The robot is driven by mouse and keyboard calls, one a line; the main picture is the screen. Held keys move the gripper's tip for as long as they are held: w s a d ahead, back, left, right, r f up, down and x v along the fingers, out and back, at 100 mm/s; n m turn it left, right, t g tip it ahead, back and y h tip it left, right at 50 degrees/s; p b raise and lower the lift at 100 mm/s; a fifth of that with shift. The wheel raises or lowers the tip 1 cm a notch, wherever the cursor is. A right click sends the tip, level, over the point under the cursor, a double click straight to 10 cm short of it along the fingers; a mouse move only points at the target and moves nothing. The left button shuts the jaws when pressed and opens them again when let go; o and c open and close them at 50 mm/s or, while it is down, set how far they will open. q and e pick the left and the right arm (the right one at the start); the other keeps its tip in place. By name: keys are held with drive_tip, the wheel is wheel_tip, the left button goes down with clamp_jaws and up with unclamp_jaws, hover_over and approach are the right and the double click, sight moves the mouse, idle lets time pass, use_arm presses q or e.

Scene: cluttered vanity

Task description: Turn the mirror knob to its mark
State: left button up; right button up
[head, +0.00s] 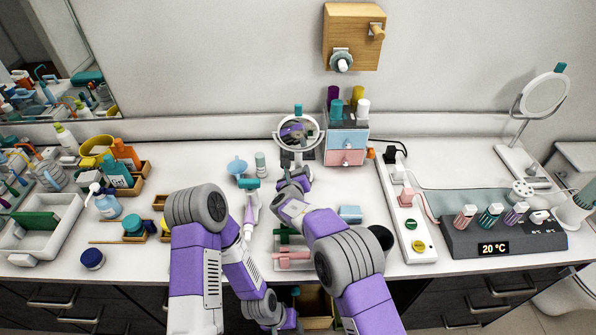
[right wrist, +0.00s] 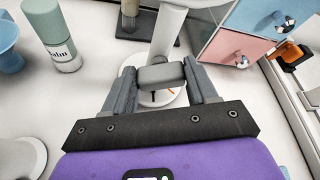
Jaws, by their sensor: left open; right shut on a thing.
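A small round mirror (head: 299,132) with a teal tab on top stands at the back centre of the vanity. My right gripper (head: 296,176) is at the foot of its stand. In the right wrist view, my right gripper (right wrist: 162,84) is shut on a grey block-shaped knob (right wrist: 161,75) in front of the white stand (right wrist: 168,30). A small orange-red mark (right wrist: 170,92) shows just below the knob, partly hidden. My left gripper (head: 292,310) is open, low at the counter's front edge, by an open drawer (head: 316,308); its fingers are hard to see.
A pink and blue drawer box (head: 347,145) stands right of the mirror. A power strip (head: 408,215) and heating unit (head: 500,238) lie right. Another round mirror (head: 546,95) stands far right.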

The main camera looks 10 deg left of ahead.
drive_tip(key=shift+a+n+t+h+p, duration=0.15)
drive_tip(key=shift+n+t+h+p, duration=0.3)
drive_tip(key=shift+n, duration=0.25)
drive_tip(key=o, duration=1.1)
drive_tip(key=shift+c, duration=0.2)
drive_tip(key=shift+s, duration=0.1)
drive_tip(key=shift+v, duration=3.75)
